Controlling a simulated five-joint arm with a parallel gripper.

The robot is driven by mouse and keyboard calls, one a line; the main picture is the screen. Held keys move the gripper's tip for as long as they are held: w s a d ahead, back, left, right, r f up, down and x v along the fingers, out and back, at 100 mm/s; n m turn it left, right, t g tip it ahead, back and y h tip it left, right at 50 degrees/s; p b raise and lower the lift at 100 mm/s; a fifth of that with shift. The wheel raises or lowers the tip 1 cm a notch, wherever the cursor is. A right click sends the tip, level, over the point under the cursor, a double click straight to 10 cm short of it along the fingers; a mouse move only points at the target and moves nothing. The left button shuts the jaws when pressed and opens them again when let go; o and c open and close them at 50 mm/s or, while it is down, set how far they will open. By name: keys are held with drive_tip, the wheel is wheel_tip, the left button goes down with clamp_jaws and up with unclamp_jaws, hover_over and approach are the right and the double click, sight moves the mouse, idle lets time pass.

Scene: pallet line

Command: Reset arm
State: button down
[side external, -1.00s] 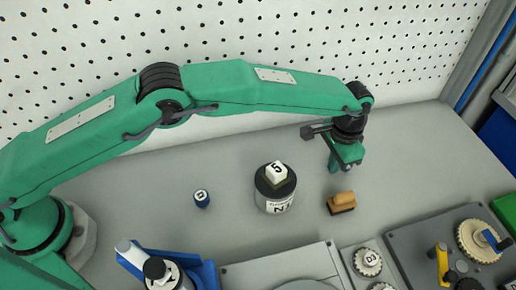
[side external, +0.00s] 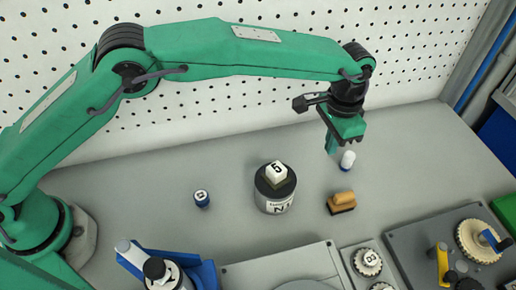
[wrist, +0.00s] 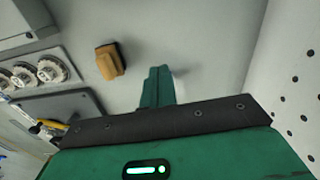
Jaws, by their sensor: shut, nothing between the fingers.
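My green arm reaches across the table from the left in the side view. My gripper (side external: 333,148) hangs down at the right, shut and empty, above the table. Its fingers also show in the wrist view (wrist: 157,86), close together. A small white piece with a blue base (side external: 347,160) stands on the table just below and to the right of the fingers, apparently apart from them. It is not clearly seen in the wrist view.
A small blue piece (side external: 202,199) stands left. A pegboard wall (side external: 240,125) rises behind. Fixtures line the front.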

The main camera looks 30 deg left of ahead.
drive_tip(key=shift+r, duration=0.85)
drive_tip(key=s+a+r+n+t, duration=0.1)
drive_tip(key=s+a+r+n, duration=0.15)
drive_tip(key=a+r, duration=0.8)
drive_tip(key=s+a+r+n+t, duration=0.1)
drive_tip(key=s+a+r, duration=0.3)
drive_tip(key=a+r, duration=0.7)
drive_tip(key=s+a+n+t, duration=0.1)
drive_tip(key=s+a+n, duration=0.1)
drive_tip(key=s+a, duration=0.85)
drive_tip(key=s+a+f+n+t, duration=0.2)
drive_tip(key=s+a+f, duration=0.5)
drive_tip(key=a, duration=0.2)
drive_tip(key=shift+s+a+f+n+t, duration=0.15)
drive_tip(key=shift+s+f+n+t, duration=0.15)
drive_tip(key=shift+n, duration=0.05)
